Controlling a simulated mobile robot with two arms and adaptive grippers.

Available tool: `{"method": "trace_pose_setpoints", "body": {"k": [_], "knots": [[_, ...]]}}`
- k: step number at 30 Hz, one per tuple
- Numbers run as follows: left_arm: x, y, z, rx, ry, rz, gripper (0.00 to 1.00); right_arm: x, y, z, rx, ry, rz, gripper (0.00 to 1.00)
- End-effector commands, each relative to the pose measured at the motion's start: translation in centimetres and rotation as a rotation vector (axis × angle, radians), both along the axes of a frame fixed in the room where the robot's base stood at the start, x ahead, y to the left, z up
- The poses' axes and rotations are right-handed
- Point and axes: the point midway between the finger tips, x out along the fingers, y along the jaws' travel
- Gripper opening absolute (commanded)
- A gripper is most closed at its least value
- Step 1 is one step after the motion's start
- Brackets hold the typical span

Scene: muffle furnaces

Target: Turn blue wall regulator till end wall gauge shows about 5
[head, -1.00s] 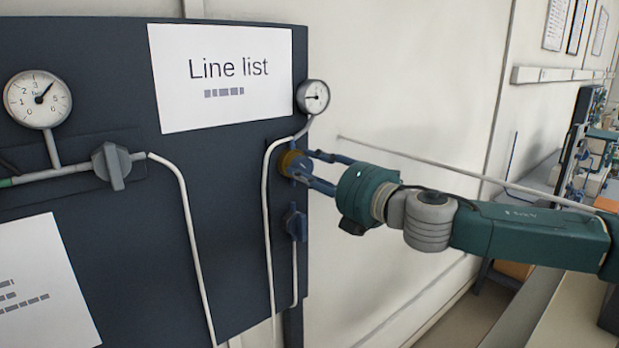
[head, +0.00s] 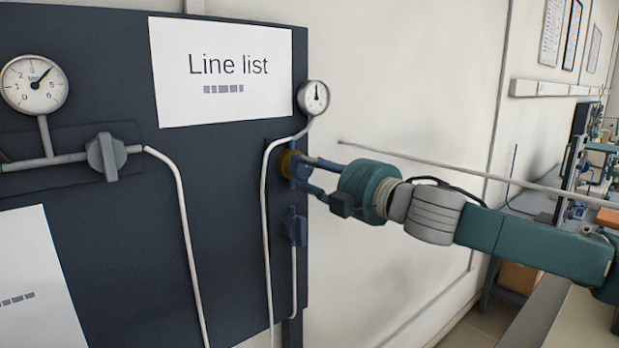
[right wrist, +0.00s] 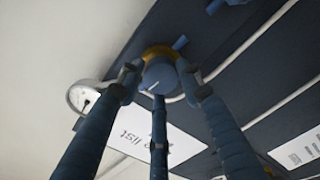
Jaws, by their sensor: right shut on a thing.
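The blue regulator (head: 288,166) with a yellow collar sits at the right edge of the dark wall panel. It also shows in the right wrist view as a round blue knob (right wrist: 158,76) with a pale mark on its face. My right gripper (head: 303,176) is shut on this knob, its fingers set around it; the wrist view shows the fingers (right wrist: 160,84) on its sides. The small round gauge (head: 313,97) is above the regulator, its needle pointing about straight up; its numbers are too small to read. My left gripper is out of view.
A blue valve (head: 297,228) sits just below the regulator. A white pipe (head: 265,200) runs close to its left. A larger gauge (head: 34,84) and grey valve (head: 106,156) are at the left. A thin rail (head: 440,168) crosses the wall behind my arm.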

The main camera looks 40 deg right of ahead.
Motion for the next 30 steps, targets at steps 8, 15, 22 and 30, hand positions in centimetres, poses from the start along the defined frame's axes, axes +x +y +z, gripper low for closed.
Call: {"method": "trace_pose_setpoints", "body": {"k": [8,15,22,30], "knots": [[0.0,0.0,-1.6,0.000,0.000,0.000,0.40,0.1,-0.4,-0.1,0.254,0.015,-0.009,0.10],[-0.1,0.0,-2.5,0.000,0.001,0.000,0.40,0.1,-0.3,-0.3,0.433,0.033,-0.008,0.10],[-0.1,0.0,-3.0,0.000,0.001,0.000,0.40,0.1,-0.2,-0.4,0.542,0.045,-0.007,0.10],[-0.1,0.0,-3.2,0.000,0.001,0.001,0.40,0.1,-0.1,-0.6,0.597,0.053,-0.006,0.10]]}}
